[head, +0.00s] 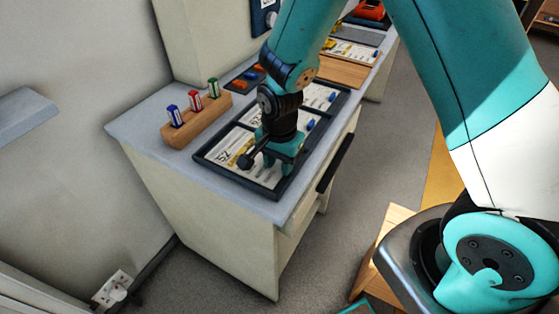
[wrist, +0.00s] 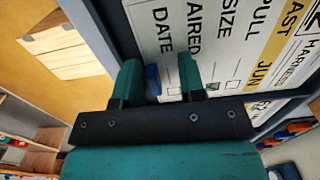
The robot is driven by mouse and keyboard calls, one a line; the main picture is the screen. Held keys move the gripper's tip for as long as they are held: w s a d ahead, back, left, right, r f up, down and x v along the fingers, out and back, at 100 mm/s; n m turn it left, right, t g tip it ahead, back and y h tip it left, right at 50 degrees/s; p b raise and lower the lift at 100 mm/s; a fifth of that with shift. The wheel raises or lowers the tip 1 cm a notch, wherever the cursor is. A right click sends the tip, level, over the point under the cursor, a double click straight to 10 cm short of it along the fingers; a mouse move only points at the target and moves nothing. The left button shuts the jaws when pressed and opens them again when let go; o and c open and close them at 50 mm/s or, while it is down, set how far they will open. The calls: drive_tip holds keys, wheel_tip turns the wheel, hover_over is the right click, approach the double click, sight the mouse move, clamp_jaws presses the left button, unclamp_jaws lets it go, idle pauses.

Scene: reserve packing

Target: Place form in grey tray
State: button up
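A white form with a yellow band and printed text (head: 232,150) lies in the nearest compartment of a dark framed tray (head: 277,192) on the desk. The form fills the upper part of the wrist view (wrist: 215,45). A small blue tab (wrist: 153,80) is on it. My gripper (head: 281,163) is over the form's right end. Its two fingers (wrist: 159,78) are open on either side of the blue tab, with a gap visible on the right. Contact with the tab cannot be told. A flat grey surface (head: 362,36), possibly the grey tray, lies at the desk's far end.
More forms with blue tabs lie in the dark tray's farther compartments (head: 318,97). A wooden block (head: 200,122) holds blue, red and green stamps at the left. Beyond are a small dark tray (head: 238,83) with orange items, a wooden board (head: 342,71) and another form (head: 350,51).

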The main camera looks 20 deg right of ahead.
wheel_tip(320, 180, up, 12)
drive_tip(key=s+a+r+n+y, duration=0.2)
drive_tip(key=s+r+n, duration=0.3)
drive_tip(key=s+n, duration=0.4)
drive_tip(key=s+a+r+n+y, duration=0.2)
drive_tip(key=s+r+n, duration=0.4)
drive_tip(key=s+n, duration=0.3)
drive_tip(key=shift+s+a+r, duration=0.25)
drive_tip(key=shift+s+a, duration=0.05)
drive_tip(key=shift+r+p, duration=0.1)
drive_tip(key=shift+p, duration=0.2)
wheel_tip(320, 180, up, 2)
drive_tip(key=shift+r+p, duration=0.1)
drive_tip(key=shift+p, duration=0.95)
